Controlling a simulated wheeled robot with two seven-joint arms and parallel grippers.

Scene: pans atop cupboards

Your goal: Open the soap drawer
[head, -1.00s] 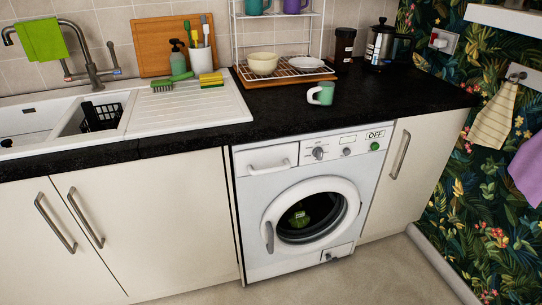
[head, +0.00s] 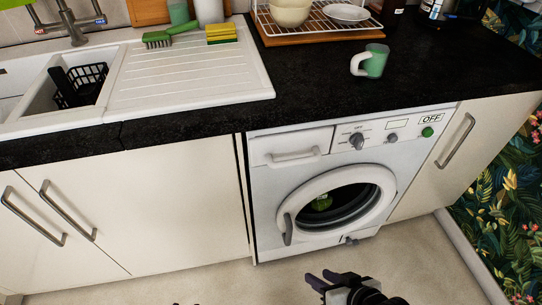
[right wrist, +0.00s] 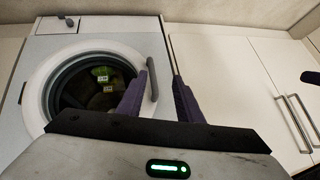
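The soap drawer (head: 290,142) is the white panel at the top left of the washing machine (head: 262,215) in the head view. It is shut, with a white bar handle (head: 293,156) across its front. My right gripper (head: 320,278) is low in the head view, in front of the machine, apart from the drawer. Its two fingers are spread and empty, as they also show in the right wrist view (right wrist: 158,80). That view is upside down and shows the round door (right wrist: 42,95); the drawer is not visible there. Only dark specks, perhaps my left gripper, show at the head view's bottom edge.
The black worktop (head: 190,125) overhangs the machine, with a green mug (head: 374,62) on it. Cream cupboards with bar handles flank the machine. The round door is shut, its handle (head: 287,228) on the left. The floor (head: 420,265) in front looks clear.

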